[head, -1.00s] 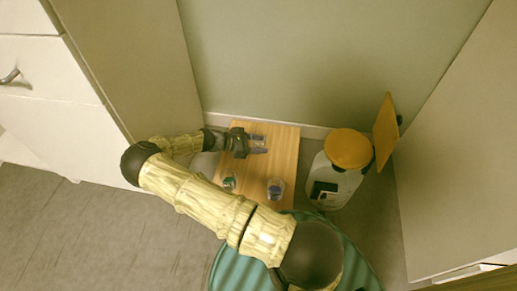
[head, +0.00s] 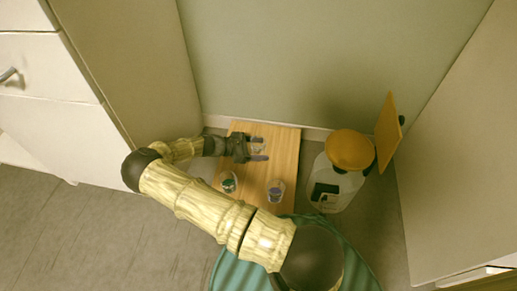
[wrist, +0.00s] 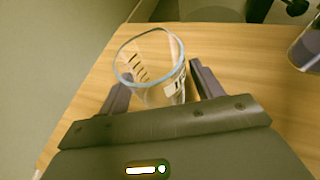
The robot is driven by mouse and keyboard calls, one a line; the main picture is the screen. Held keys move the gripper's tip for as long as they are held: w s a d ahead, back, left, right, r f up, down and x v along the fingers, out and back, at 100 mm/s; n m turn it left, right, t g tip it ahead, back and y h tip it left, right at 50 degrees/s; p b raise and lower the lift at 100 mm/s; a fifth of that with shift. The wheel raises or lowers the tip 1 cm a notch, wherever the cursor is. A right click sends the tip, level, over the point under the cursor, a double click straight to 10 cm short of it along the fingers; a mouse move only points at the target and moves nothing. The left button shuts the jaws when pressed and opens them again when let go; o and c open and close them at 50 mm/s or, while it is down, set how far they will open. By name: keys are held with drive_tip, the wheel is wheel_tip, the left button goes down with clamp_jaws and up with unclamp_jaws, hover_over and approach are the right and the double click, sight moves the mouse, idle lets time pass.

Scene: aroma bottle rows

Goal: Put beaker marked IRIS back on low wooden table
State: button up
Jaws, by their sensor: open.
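The fingers are apart, one on each side, and the gripper is open. In the head view my gripper (head: 259,148) is low over the back part of the low wooden table (head: 285,150), and the beaker is hard to make out there. Its base appears to be on the wood, partly hidden by the gripper.
A beaker with green inside (head: 228,182) and one with blue inside (head: 275,191) stand nearer on the table. A wall is behind and a cabinet panel (head: 130,70) is to the left.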

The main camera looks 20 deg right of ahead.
drive_tip(key=p+v, duration=0.4)
drive_tip(key=v, duration=0.3)
drive_tip(key=shift+d+r, duration=0.1)
drive_tip(key=shift+w+a, duration=0.1)
drive_tip(key=shift+a, duration=0.25)
